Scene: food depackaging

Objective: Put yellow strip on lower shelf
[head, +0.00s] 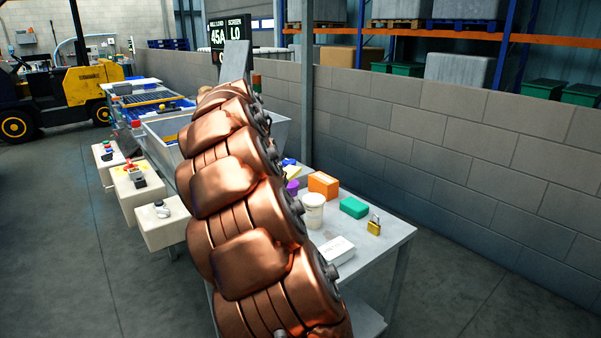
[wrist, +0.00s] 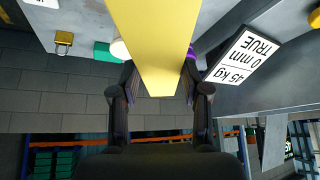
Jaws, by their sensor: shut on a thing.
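The yellow strip (wrist: 155,45) is held in my gripper (wrist: 159,97), with a finger on each side of it in the wrist view. It is long and flat and runs off the top edge of that view, so its far end is out of sight. In the head view my copper arm hides the gripper. The lower shelf (head: 366,318) is the pale surface under the work table (head: 388,240); my arm covers most of it.
On the table top are a white tub (head: 314,212), an orange box (head: 323,185), a green block (head: 354,207), a padlock (head: 374,227) and a white box (head: 337,250). A block wall (head: 440,150) stands behind. A sign (wrist: 243,55) shows beside the strip.

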